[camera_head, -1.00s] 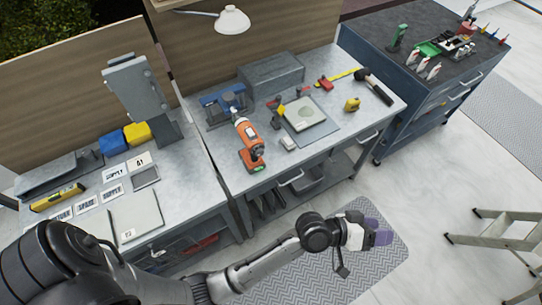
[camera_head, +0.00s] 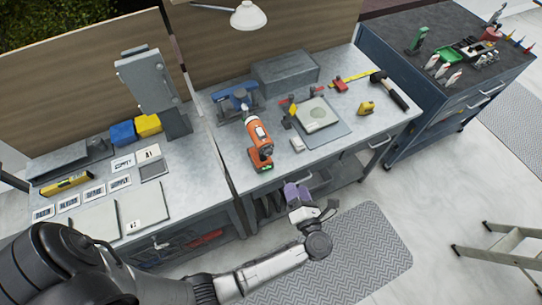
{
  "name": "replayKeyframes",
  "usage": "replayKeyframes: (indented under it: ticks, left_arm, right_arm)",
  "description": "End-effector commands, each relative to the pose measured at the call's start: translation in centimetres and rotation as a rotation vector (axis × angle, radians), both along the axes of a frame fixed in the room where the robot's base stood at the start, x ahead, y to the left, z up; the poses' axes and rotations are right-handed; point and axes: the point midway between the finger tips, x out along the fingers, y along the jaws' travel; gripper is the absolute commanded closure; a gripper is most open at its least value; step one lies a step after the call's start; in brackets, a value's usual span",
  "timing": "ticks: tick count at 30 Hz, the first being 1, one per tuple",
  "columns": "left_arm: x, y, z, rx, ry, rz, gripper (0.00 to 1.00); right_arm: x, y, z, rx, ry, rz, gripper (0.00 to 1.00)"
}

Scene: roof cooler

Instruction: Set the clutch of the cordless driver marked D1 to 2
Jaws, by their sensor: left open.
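An orange and grey cordless driver (camera_head: 258,141) stands on the front left part of the right-hand bench (camera_head: 223,172). Its marking and its clutch setting are too small to read. My left gripper (camera_head: 293,189), with purple fingers, is in front of that bench's front edge, to the right of and nearer than the driver. It is open, touches nothing that I can see, and is apart from the driver. My right gripper is not in view.
A blue vise (camera_head: 234,101) stands behind the driver. A small pale block (camera_head: 297,145) and a grey mat (camera_head: 337,129) lie to its right, with a yellow tape measure (camera_head: 366,108) and a hammer (camera_head: 389,90) beyond. A stepladder (camera_head: 500,255) stands at the lower right.

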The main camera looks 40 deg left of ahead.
Motion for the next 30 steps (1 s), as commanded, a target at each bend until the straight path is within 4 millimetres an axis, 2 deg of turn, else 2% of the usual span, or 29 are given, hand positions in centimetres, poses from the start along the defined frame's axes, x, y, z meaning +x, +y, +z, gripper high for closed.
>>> replayKeyframes:
  ticks: [4,8,14,24,30]
  left_arm:
    - [-1.7,0.9,0.0,-0.03,-0.052,0.121,0.42]
    - [-1.9,1.4,0.1,-0.049,-0.095,0.143,0.42]
    - [-0.8,3.7,0.4,-0.051,-0.107,0.141,0.42]
    - [1.7,9.5,0.3,-0.05,-0.103,0.139,0.42]
    - [2.8,11.9,0.2,-0.051,-0.104,0.139,0.42]
  right_arm:
    - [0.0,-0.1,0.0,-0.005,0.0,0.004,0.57]
    - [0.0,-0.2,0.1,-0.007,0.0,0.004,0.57]
    - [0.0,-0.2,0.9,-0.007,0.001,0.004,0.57]
    - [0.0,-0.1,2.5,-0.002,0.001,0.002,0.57]
    - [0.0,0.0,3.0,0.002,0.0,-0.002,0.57]
